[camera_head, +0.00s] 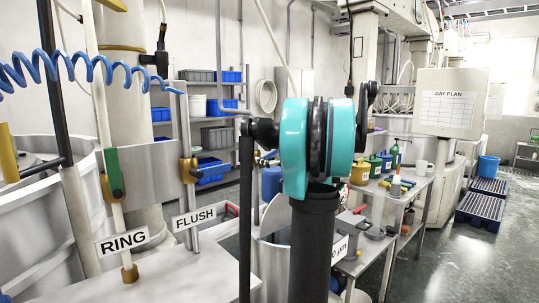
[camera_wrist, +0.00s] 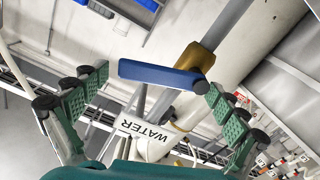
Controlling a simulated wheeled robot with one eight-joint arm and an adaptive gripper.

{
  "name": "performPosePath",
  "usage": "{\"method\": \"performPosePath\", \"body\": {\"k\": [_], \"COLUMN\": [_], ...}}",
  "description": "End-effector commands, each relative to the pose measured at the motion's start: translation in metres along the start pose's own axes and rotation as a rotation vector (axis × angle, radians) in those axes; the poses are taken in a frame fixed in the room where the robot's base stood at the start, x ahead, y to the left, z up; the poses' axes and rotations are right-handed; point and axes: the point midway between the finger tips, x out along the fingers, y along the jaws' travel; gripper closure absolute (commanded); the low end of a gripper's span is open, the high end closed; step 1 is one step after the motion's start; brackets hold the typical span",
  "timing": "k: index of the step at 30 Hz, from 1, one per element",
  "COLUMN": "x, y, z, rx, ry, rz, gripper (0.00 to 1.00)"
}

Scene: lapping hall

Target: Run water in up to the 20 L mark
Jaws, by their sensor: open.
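In the wrist view, a blue lever handle (camera_wrist: 160,75) sits on a brass valve body (camera_wrist: 195,58) on a pale pipe. A white tag reading WATER (camera_wrist: 143,132) hangs just below it in the picture. My gripper (camera_wrist: 158,86) is open, its green padded fingers on either side of the lever. The lever lies across the gap between the fingers. The right finger shows close to the lever's pivot end; I cannot tell whether it touches. My gripper is not discernible in the head view, where my teal arm joint blocks the middle. No 20 L mark is legible.
In the head view, a green-handled valve (camera_head: 113,173) stands above a RING tag (camera_head: 122,241), beside a FLUSH tag (camera_head: 194,218). A blue coiled hose (camera_head: 75,64) hangs at left. A bench (camera_head: 372,247) with bottles stands right of my arm. Floor at far right is partly clear.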

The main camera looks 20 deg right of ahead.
Motion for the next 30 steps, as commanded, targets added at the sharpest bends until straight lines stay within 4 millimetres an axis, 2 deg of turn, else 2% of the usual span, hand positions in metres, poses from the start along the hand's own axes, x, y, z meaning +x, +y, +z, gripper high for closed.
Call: {"method": "performPosePath", "body": {"k": [5,18,24,30], "x": [-0.015,-0.099,-0.117,-0.120], "y": [0.001,0.001,0.000,0.000], "z": [0.000,0.001,0.000,0.000], "rx": [0.000,0.000,0.000,0.000], "ry": [-0.001,-0.001,0.000,0.000], "rz": [0.002,0.003,0.001,0.000], "gripper": [0.03,0.03,0.03,0.03]}}
